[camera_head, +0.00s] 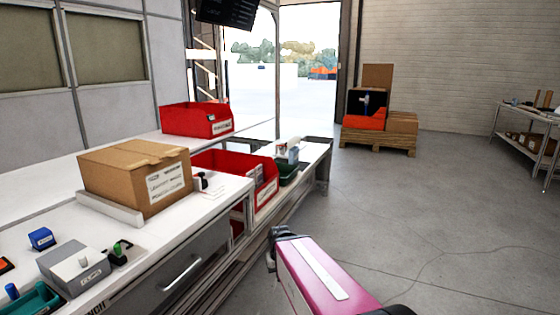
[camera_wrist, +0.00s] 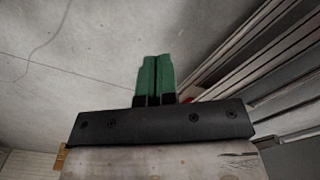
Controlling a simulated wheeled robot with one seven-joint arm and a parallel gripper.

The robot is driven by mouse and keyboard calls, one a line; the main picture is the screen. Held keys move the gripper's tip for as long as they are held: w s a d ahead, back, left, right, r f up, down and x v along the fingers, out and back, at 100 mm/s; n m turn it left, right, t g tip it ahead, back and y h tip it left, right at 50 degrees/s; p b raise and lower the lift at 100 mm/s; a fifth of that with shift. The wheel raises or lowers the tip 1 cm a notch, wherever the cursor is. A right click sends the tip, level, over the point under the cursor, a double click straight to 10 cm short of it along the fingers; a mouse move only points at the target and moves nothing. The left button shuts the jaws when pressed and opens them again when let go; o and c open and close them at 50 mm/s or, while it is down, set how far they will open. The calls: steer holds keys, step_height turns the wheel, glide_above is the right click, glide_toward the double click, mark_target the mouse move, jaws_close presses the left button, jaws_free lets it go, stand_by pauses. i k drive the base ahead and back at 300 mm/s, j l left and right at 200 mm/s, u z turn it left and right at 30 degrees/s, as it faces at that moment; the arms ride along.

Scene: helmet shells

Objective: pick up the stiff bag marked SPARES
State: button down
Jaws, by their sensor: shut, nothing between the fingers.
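I cannot make out a bag marked SPARES in either view. My gripper (camera_wrist: 155,78) shows in the wrist view, with its two green fingers side by side and touching, nothing between them. It hangs over bare grey floor beside a bench frame. In the head view my pink arm reaches in from the bottom, right of the bench, and the fingers cannot be made out there.
A long white bench (camera_head: 225,190) runs along the left. It carries a cardboard box (camera_head: 125,165), a red bin (camera_head: 190,119) and small parts. Another red bin (camera_head: 265,176) sits beside the box. A loaded pallet (camera_head: 375,142) stands at the back.

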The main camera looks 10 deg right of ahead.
mark_target(293, 153)
steer(key=i+l+z, duration=0.8)
steer(key=i+z, duration=0.45)
steer(key=i+l, duration=0.1)
steer(key=i, duration=0.5)
steer(key=i+l+u, duration=0.1)
steer(key=i, duration=0.5)
steer(key=i+l, duration=0.2)
steer(key=i, duration=0.4)
steer(key=i+l+u, duration=0.15)
steer(key=i+u, duration=0.35)
steer(key=i+l+u, duration=0.2)
steer(key=u, duration=0.25)
steer(key=i+l+u, duration=0.35)
steer(key=u, duration=0.15)
steer(key=i+l+u, duration=0.2)
steer(key=l+u, duration=0.3)
steer(key=i+l+u, duration=0.1)
steer(key=l+u, duration=0.15)
steer(key=l, duration=0.25)
steer(key=i+l+u, duration=0.1)
steer(key=l+u, duration=0.15)
steer(key=l, duration=0.3)
steer(key=i, duration=0.45)
